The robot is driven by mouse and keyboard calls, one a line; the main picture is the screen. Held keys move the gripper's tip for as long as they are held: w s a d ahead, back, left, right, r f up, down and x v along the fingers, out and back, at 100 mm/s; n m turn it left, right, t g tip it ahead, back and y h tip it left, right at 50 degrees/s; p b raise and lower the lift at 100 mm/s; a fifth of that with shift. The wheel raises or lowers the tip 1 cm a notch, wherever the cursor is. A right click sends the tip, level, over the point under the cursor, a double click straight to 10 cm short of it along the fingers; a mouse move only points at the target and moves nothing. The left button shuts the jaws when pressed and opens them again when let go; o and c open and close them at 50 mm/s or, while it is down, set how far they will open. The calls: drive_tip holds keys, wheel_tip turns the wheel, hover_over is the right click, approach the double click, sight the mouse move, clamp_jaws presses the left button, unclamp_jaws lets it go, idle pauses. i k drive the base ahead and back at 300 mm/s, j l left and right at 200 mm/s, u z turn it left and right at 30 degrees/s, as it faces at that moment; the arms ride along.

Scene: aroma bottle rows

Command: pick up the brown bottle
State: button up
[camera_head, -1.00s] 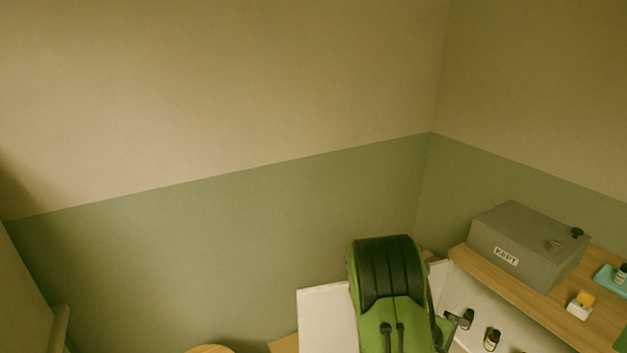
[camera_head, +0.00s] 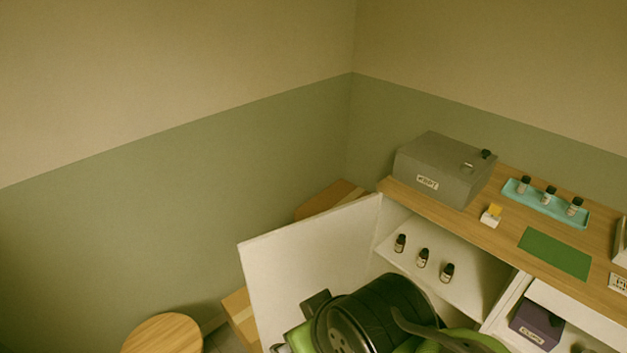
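Three small dark bottles with black caps and pale labels stand upright in a row inside the open white cabinet: a left one (camera_head: 400,244), a middle one (camera_head: 423,258) and a right one (camera_head: 447,273). Three similar bottles, left (camera_head: 523,185), middle (camera_head: 549,195) and right (camera_head: 574,207), stand on a teal tray (camera_head: 538,212) on the wooden top. At this size I cannot tell which bottle is the brown one. My green and black arm fills the bottom centre, in front of the cabinet. I cannot make out my gripper's fingertips.
A grey box labelled KEPT (camera_head: 440,167) stands on the wooden top (camera_head: 475,232), near a white block with a yellow piece (camera_head: 491,215) and a green mat (camera_head: 555,253). The cabinet's open door (camera_head: 300,260) stands left. A purple box (camera_head: 537,323) sits lower right; a round stool (camera_head: 163,335) lower left.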

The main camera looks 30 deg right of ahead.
sight(445, 276)
drive_tip(key=z, duration=2.1)
